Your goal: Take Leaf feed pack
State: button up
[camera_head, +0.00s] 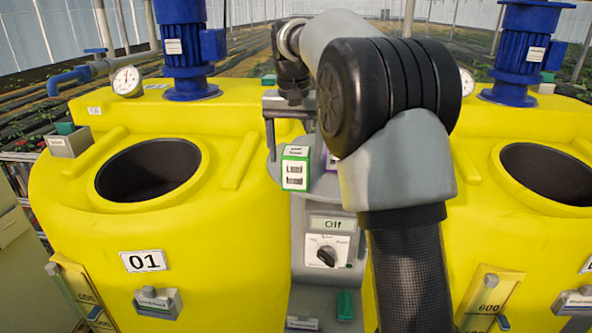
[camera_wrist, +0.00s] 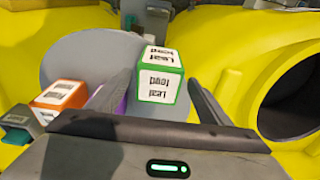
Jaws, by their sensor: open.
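The Leaf feed pack is a white box with green edges (camera_head: 295,168). It stands upright on a round grey shelf (camera_wrist: 75,65) between the yellow tanks. My gripper (camera_head: 292,140) is open above it in the head view. In the wrist view the pack (camera_wrist: 160,75) shows between my two fingers (camera_wrist: 160,90), with its label upside down. I see gaps on both sides of it and cannot tell how deep it sits between the fingers. A purple-edged pack (camera_head: 332,160) is beside it, partly hidden by my arm; in the wrist view my left finger covers most of it.
An orange-edged pack (camera_wrist: 60,95) stands at the left in the wrist view. Yellow tanks with open round mouths (camera_head: 150,170) flank the shelf. A control panel with a knob and an "Off" display (camera_head: 328,248) is below it. My arm hides part of the right tank.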

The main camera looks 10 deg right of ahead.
aim_at(297, 168)
jog(key=f, duration=0.3)
jog(key=w+f, duration=0.1)
jog(key=f, duration=0.1)
jog(key=shift+d+f, duration=0.1)
jog(key=shift+d, duration=0.15)
jog(key=c, duration=1.4)
